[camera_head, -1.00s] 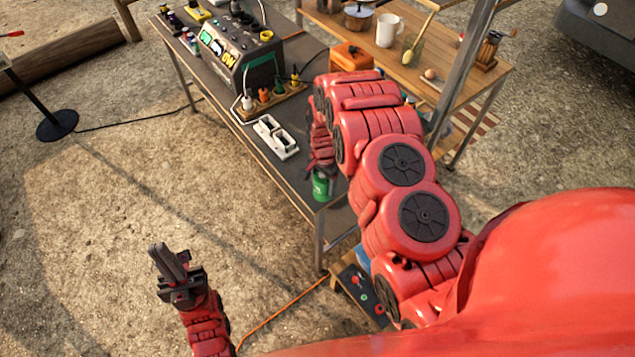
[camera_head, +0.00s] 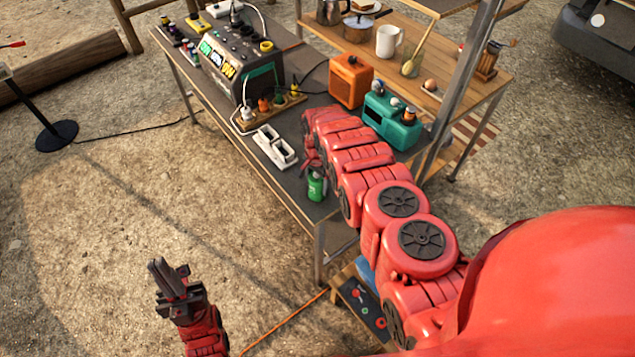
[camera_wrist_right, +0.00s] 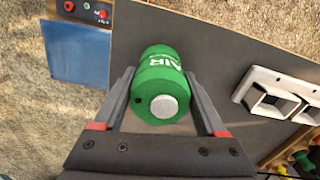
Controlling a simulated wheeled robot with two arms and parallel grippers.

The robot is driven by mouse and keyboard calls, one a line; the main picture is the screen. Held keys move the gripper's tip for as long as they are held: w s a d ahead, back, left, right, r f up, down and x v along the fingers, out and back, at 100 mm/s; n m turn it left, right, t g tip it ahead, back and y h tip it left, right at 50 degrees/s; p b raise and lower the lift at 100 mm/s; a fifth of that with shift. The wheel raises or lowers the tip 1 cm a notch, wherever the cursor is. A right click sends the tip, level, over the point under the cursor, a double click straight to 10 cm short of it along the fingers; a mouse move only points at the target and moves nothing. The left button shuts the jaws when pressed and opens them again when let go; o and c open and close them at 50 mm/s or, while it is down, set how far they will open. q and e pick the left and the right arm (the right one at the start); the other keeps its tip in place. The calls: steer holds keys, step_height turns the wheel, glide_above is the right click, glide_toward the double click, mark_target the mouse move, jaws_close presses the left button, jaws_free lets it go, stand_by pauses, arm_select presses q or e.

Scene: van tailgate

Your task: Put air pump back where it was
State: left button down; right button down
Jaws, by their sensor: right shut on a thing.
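The air pump (camera_head: 317,186) is a small green cylinder near the front corner of the dark workbench (camera_head: 292,186). In the right wrist view the green air pump (camera_wrist_right: 160,84) sits between the two fingers, with "AIR" lettering and a round grey cap toward the camera. My right gripper (camera_wrist_right: 160,95) is shut on it; in the head view its arm partly hides the grip. I cannot tell whether the pump touches the bench top. My left gripper (camera_head: 170,278) is over the ground at lower left, apart from everything; its finger gap is unclear.
A white double socket (camera_head: 275,147) lies beside the pump on the bench. Behind stand a power station (camera_head: 238,62), an orange box (camera_head: 350,80) and a teal device (camera_head: 391,120). A low stand with a control panel (camera_head: 362,306) is below the bench end.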

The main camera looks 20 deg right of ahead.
steer(key=shift+f, duration=0.35)
steer(key=shift+f, duration=0.15)
jaws_free()
steer(key=shift+r, duration=0.55)
step_height(320, 180, up, 10)
steer(key=shift+f+b, duration=0.1)
steer(key=shift+b, duration=1.1)
steer(key=shift+r, duration=0.65)
steer(key=shift+s, duration=0.1)
